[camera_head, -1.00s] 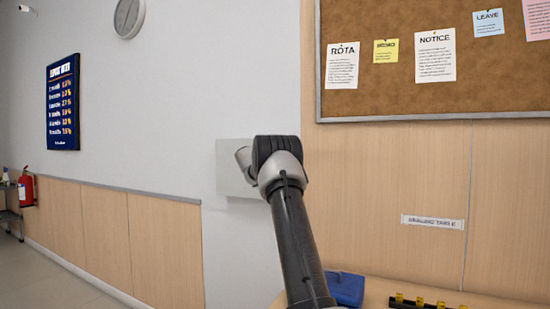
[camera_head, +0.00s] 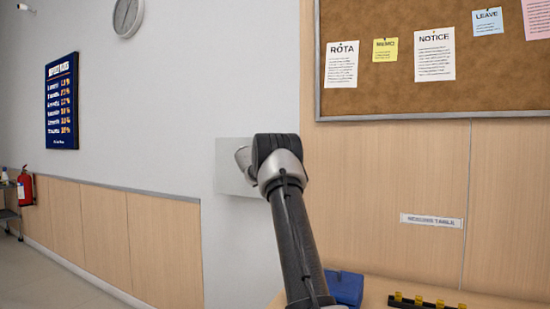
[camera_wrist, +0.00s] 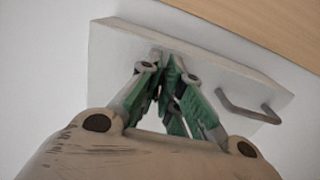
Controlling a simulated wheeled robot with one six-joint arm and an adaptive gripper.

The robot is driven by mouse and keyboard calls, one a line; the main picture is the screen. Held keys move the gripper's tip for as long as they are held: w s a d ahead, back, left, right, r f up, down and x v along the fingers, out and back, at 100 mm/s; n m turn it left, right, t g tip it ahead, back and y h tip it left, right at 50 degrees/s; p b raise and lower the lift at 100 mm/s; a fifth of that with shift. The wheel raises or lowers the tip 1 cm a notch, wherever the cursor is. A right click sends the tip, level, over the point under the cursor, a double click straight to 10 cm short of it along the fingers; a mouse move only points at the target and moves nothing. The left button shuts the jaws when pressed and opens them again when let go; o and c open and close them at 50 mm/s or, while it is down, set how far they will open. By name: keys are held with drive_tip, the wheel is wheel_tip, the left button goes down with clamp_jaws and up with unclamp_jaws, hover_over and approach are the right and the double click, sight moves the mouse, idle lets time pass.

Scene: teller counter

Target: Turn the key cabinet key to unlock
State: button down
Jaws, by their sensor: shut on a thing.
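The key cabinet is a pale grey box on the wall; in the head view its front (camera_head: 228,178) shows to the left of my arm. In the wrist view the cabinet (camera_wrist: 115,55) fills the upper middle, with a dark bar handle (camera_wrist: 245,108) at its right. My gripper (camera_wrist: 160,62) has its green-padded fingers close together at the cabinet's face, left of the handle. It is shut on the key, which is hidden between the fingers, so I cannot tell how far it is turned. In the head view my arm hides the gripper.
A cork notice board (camera_head: 390,88) hangs at the upper right. Below, a wooden table (camera_head: 385,286) holds a blue object (camera_head: 345,288) and a black strip with yellow pieces (camera_head: 425,303). A red extinguisher (camera_head: 26,188) hangs far left.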

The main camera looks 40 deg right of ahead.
drive_tip(key=shift+f+m, duration=0.1)
drive_tip(key=shift+m, duration=0.2)
drive_tip(key=c, duration=1.6)
unclamp_jaws()
drive_tip(key=v, duration=1.2)
